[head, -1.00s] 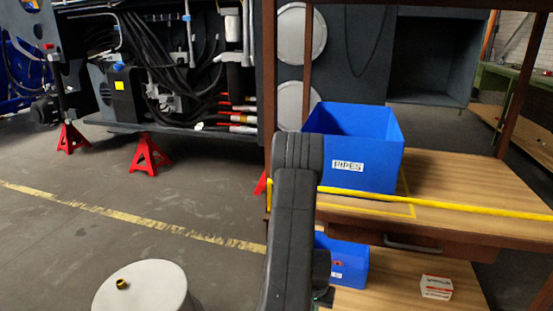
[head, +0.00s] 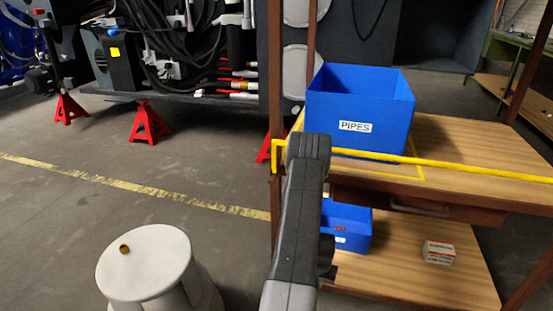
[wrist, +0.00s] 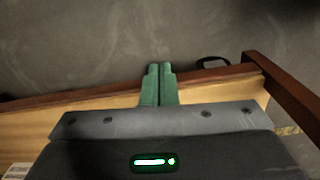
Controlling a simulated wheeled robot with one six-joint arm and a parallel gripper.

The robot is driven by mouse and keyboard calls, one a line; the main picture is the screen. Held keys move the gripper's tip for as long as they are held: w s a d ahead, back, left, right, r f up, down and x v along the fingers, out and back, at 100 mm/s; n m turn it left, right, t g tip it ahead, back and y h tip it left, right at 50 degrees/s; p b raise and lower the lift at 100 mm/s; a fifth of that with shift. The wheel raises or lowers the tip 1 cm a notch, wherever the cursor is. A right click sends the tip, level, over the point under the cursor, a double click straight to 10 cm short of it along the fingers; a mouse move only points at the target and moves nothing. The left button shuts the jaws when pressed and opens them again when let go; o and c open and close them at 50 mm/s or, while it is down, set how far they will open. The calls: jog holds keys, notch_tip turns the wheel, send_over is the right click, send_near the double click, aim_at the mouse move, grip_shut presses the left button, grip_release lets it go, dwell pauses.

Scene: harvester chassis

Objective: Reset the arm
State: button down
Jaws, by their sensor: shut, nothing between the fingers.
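My gripper (wrist: 159,72) shows in the wrist view as two green fingers held together, with nothing between them. The fingers point past the brown edge of a wooden shelf board (wrist: 90,103), with grey floor beyond. In the head view my dark arm rises from the bottom middle, in front of the wooden shelf unit; the gripper itself cannot be made out there.
A blue bin labelled PIPES (head: 384,127) stands on the upper shelf (head: 470,140). A smaller blue bin (head: 348,228) and a small box (head: 438,252) are on the lower shelf. A white stool (head: 150,262) with a brass fitting (head: 125,249) stands left. Red jack stands (head: 148,123) support the chassis.

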jog(key=w, duration=0.1)
jog(key=w+d, duration=0.1)
jog(key=shift+w, duration=0.4)
